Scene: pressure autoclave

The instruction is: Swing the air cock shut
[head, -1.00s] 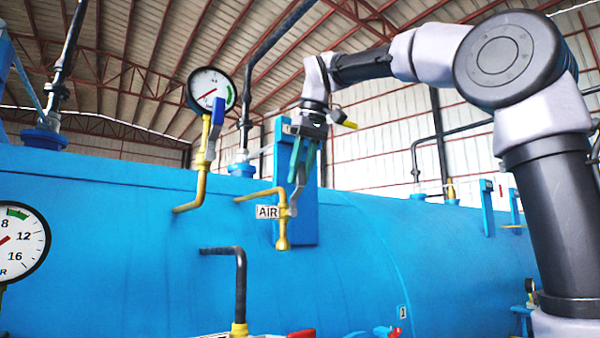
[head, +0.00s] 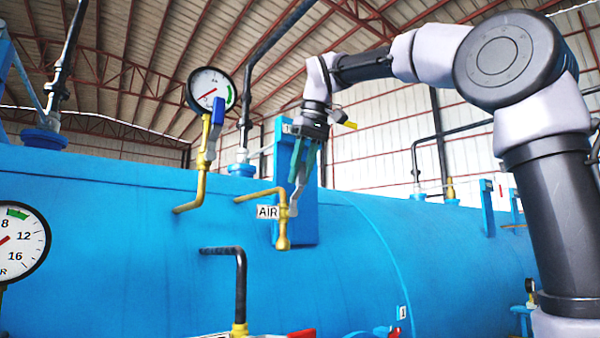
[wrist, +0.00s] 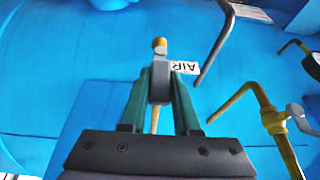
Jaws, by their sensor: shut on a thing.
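The air cock sits on the thin yellow pipe (head: 262,194) marked with the AIR label (head: 267,212), on the side of the blue vessel. Its grey lever (head: 296,198) points up and slightly right from the valve. My gripper (head: 303,172) comes down from above, its green fingers on the upper part of the lever. In the wrist view my gripper (wrist: 160,72) has one finger on each side of the grey lever (wrist: 158,88), shut on it. The yellow pipe end (wrist: 160,44) and the AIR label (wrist: 184,67) show just beyond the fingertips. The lever's upper end is partly hidden by the fingers.
A pressure gauge (head: 211,89) with a blue-handled valve (head: 218,114) stands left of the air cock. A black bent pipe (head: 240,270) sticks out below. A blue upright plate (head: 304,222) is behind the lever. Open space lies above the vessel (head: 110,230).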

